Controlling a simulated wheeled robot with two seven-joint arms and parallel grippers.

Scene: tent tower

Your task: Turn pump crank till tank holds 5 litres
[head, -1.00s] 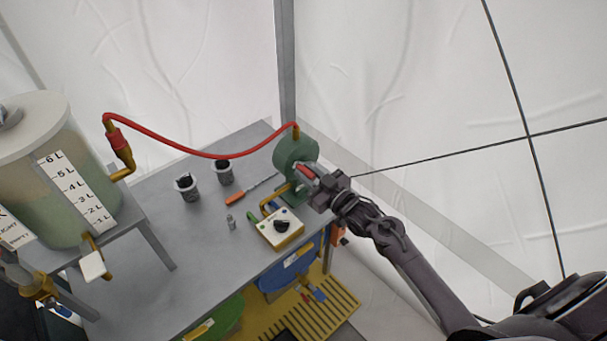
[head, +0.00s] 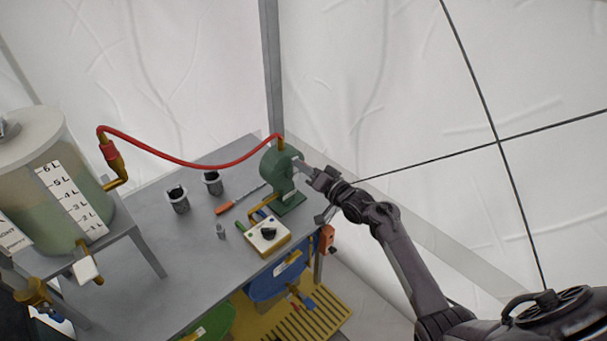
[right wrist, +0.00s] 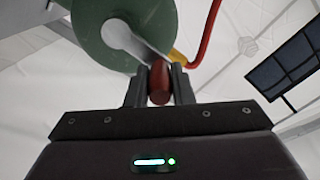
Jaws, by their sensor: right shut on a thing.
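The green pump (head: 277,172) stands at the right end of the grey table. Its grey crank arm (right wrist: 128,42) and red crank handle (right wrist: 160,82) show in the right wrist view. My right gripper (head: 312,172) is at the pump's right side; in the right wrist view its fingers (right wrist: 159,88) are shut around the red handle. The tank (head: 35,185) stands at the left, with a white litre scale (head: 72,200) marked 1 to 6 L. Green liquid shows in its lower part; I cannot read the exact level. My left gripper is not in view.
A red hose (head: 190,163) arches from pump to tank. Two dark-topped cups (head: 178,200), an orange-handled tool (head: 226,208) and a white box with a black knob (head: 267,236) lie on the table (head: 175,285). Blue and green items sit below near a yellow slatted rack (head: 320,318).

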